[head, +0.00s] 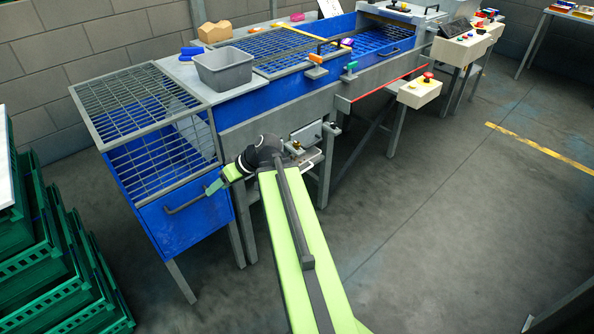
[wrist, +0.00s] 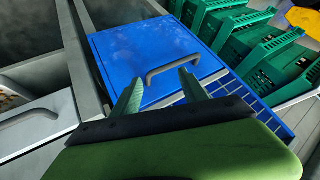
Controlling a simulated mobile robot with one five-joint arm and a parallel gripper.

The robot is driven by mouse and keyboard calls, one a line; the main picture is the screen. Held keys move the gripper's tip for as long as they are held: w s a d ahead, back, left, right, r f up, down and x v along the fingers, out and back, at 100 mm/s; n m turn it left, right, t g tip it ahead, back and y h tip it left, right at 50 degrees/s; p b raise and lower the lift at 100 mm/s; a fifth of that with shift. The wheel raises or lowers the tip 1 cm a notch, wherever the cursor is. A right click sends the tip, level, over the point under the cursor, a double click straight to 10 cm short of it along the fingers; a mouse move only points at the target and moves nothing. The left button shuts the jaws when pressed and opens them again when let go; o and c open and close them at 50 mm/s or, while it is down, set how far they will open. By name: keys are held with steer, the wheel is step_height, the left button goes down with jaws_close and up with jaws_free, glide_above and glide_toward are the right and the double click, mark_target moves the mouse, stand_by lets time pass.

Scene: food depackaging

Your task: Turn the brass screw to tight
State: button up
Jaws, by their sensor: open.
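A small brass-coloured part (head: 297,145) shows at the grey fitting on the machine's front, just behind my arm in the head view. It may be the brass screw, but it is too small to tell, and I cannot see how far it is turned. No screw shows clearly in the wrist view. My gripper (head: 213,187) is left of that part, in front of the blue panel. In the wrist view my gripper (wrist: 161,85) is open with nothing between its green fingers. The blue panel's dark handle (wrist: 173,66) lies beyond the fingertips; I cannot tell whether they touch it.
Green crates (head: 45,255) are stacked at the left. A grey tub (head: 223,72) and loose items stand on the machine top. A cream control box (head: 420,92) with a red button juts out at the right. The floor right of my arm is clear.

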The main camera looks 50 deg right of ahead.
steer(key=s+d+f+t+b, duration=0.1)
steer(key=d+f+t+b, duration=0.2)
steer(key=d, duration=0.4)
steer(key=s+d+f+t+b, duration=0.1)
steer(key=d+f+t+b, duration=0.15)
steer(key=d+b, duration=0.35)
steer(key=m+t+h+b, duration=0.2)
steer(key=t+h+b, duration=0.3)
steer(key=h+b, duration=0.4)
glide_toward(299, 147)
steer(key=shift+y, duration=0.7)
steer(key=w, duration=0.3)
steer(key=w+d, duration=0.1)
steer(key=w, duration=0.3)
steer(key=w+d+b, duration=0.1)
steer(key=w, duration=0.3)
steer(key=shift+w+d+f, duration=0.1)
steer(key=shift+w+d, duration=0.05)
steer(key=shift+w, duration=0.1)
jaws_close()
